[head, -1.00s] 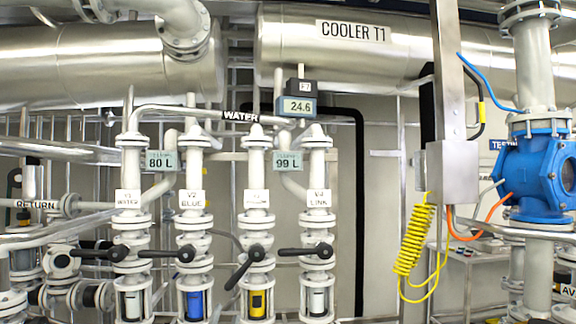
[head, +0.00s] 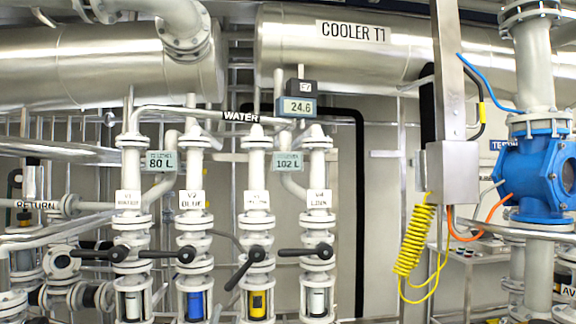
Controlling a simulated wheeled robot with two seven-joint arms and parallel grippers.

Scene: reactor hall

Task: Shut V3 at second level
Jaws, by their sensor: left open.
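Valve V3 (head: 257,226) stands third in a row of white vertical valves; its label is blurred. Its black lever (head: 245,269) slants down and left from the hub. A sight glass with a yellow body (head: 257,302) is below it. A level display (head: 287,162) to the right of V3's pipe reads 102 L. Another display (head: 161,161), left of V2, reads 80 L. The levers of V1 (head: 98,255), V2 (head: 163,254) and V4 (head: 301,252) lie level, pointing left. I cannot make out either of my grippers in the head view.
A small meter (head: 297,107) above the row reads 24.6. The silver cooler T1 (head: 400,45) spans the top. A grey box (head: 447,172) with a coiled yellow hose (head: 414,240) hangs at right, beside a blue pump or valve body (head: 535,180). The space between V4 and the hose looks open.

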